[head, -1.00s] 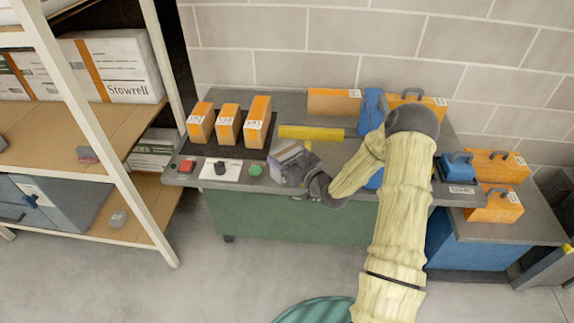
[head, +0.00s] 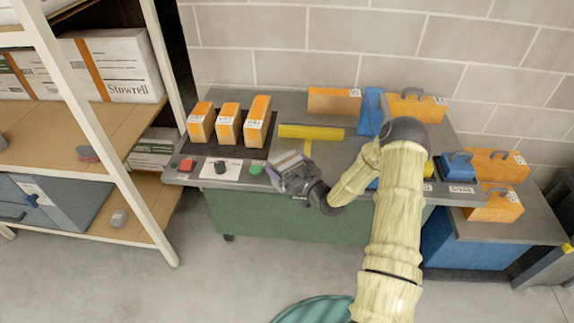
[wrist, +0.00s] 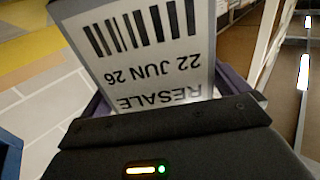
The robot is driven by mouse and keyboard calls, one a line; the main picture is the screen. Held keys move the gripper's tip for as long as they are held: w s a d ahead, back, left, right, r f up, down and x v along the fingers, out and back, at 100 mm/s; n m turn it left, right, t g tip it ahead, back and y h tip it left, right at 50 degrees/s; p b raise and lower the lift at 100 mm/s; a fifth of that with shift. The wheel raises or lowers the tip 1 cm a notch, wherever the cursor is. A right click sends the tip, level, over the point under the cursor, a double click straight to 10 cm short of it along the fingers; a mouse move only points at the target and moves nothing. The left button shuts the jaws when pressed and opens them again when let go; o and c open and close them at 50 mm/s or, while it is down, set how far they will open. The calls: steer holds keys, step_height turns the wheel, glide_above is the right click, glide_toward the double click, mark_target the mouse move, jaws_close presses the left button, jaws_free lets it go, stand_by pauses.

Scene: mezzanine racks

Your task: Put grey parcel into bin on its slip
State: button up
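A grey parcel (wrist: 145,45) with a white slip fills the upper middle of the wrist view. The slip shows a barcode, "22 JUN 26" and "RESALE", upside down. My gripper (head: 290,173) is shut on the parcel, which also shows in the head view (head: 285,160), tilted above the front of the grey bench. Possible bins are orange, handled containers at the bench's right: one at the back (head: 415,107), one farther right (head: 497,163) and one below it (head: 502,206). Their labels are too small to read.
Three upright orange boxes (head: 228,124) stand on a dark mat at the left. A red button (head: 187,165) and a green button (head: 256,169) sit along the front edge. A yellow bar (head: 311,132) lies behind the parcel. A shelf rack (head: 110,125) stands left.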

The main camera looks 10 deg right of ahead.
steer(key=shift+s+r, duration=0.1)
steer(key=shift+r, duration=0.05)
steer(key=b+v, duration=0.2)
steer(key=v, duration=1)
steer(key=shift+a, duration=0.1)
steer(key=s+a+r+m+g+h, duration=0.2)
steer(key=s+r+g+h, duration=0.2)
steer(key=s, duration=0.5)
steer(key=s+a+r+m+g+h, duration=0.3)
steer(key=s+r+g, duration=0.3)
steer(key=s+g, duration=0.3)
steer(key=shift+s+r+h, duration=0.35)
steer(key=shift+s+h, duration=0.05)
steer(key=shift+h, duration=0.2)
